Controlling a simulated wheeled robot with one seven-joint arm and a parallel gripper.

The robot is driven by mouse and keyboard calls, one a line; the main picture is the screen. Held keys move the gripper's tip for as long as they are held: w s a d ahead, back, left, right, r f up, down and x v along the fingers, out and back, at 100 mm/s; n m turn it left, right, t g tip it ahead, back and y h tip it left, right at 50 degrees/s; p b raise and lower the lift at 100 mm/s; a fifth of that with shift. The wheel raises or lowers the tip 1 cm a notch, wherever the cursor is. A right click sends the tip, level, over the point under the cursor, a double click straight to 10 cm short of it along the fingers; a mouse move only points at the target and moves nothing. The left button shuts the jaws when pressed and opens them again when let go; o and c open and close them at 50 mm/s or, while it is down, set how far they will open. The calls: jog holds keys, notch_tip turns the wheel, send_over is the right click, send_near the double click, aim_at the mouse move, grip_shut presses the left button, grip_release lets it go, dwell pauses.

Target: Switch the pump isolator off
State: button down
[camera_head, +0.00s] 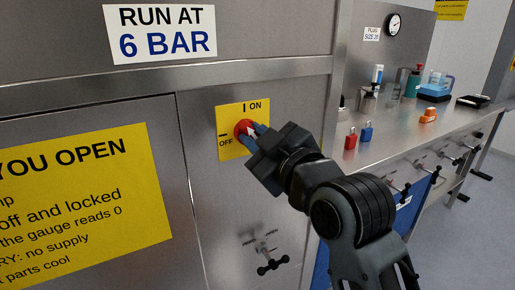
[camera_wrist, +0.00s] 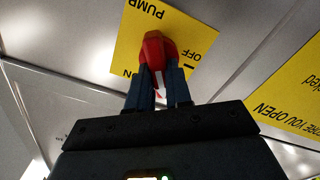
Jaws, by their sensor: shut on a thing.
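The pump isolator is a red rotary knob (camera_head: 242,127) on a yellow plate (camera_head: 229,147) on the steel cabinet front. The plate is marked ON at the top and OFF at the left. My gripper (camera_head: 256,136) is shut on the knob, reaching in from the lower right. In the wrist view the two blue fingers (camera_wrist: 160,86) straddle the red knob (camera_wrist: 153,48), and the yellow plate (camera_wrist: 130,50) appears upside down with PUMP and OFF readable. A white mark shows between the fingers, but I cannot tell exactly where the knob points.
A small black-handled valve (camera_head: 270,260) sticks out of the cabinet below the plate. A steel bench (camera_head: 420,130) at the right holds a red padlock (camera_head: 350,139), a blue padlock (camera_head: 366,133) and bottles. A yellow warning sign (camera_head: 80,205) is on the left panel.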

jog(key=n+b, duration=0.2)
jog(key=n, duration=0.1)
jog(key=n+b, duration=0.2)
jog(key=n, duration=0.2)
jog(key=n+b, duration=0.3)
jog(key=n, duration=0.1)
jog(key=shift+s+a+f, duration=0.1)
jog(key=shift+a+f, duration=0.05)
jog(key=shift+f, duration=0.25)
jog(key=c, duration=1)
grip_release()
jog(key=shift+c, duration=0.2)
jog(key=v, duration=0.7)
jog(key=shift+s+d, duration=0.25)
jog(key=shift+s, duration=0.1)
